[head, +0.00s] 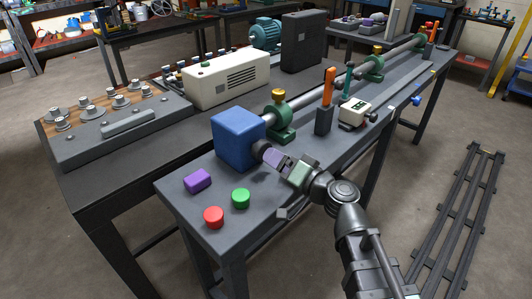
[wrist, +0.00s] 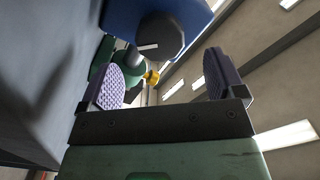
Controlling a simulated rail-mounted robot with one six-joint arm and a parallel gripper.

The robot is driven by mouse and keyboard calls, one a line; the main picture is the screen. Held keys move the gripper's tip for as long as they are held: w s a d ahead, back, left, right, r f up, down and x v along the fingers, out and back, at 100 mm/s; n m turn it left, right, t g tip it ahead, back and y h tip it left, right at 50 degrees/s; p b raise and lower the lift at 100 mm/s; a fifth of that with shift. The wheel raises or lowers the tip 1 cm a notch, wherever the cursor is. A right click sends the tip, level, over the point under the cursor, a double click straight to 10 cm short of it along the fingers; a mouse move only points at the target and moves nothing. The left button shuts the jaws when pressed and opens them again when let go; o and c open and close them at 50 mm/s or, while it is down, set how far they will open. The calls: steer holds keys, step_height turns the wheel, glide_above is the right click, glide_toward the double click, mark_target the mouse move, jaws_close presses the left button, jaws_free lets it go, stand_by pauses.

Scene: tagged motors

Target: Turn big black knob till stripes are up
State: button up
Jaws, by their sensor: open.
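The blue box (head: 238,138) stands on the near bench, with the big black knob (head: 259,150) on its side facing my gripper. In the wrist view the knob (wrist: 165,32) is a dark round shape in front of the blue box (wrist: 185,8), with one short white stripe toward its lower left. My gripper (head: 274,157) is just off the knob in the head view and partly covers it. In the wrist view its two purple padded fingers (wrist: 166,80) are wide apart with nothing between them. The knob sits beyond the fingertips, between their lines.
A purple block (head: 198,181), a green button (head: 240,198) and a red button (head: 213,217) are at the bench's near end. A green bracket with a yellow knob (head: 279,110) carries a long shaft behind the box. A white meter (head: 354,114) stands to the right.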

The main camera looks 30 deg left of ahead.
steer(key=d, duration=0.4)
steer(key=shift+s+d, duration=0.1)
steer(key=shift+s, duration=0.3)
steer(key=shift+c, duration=0.2)
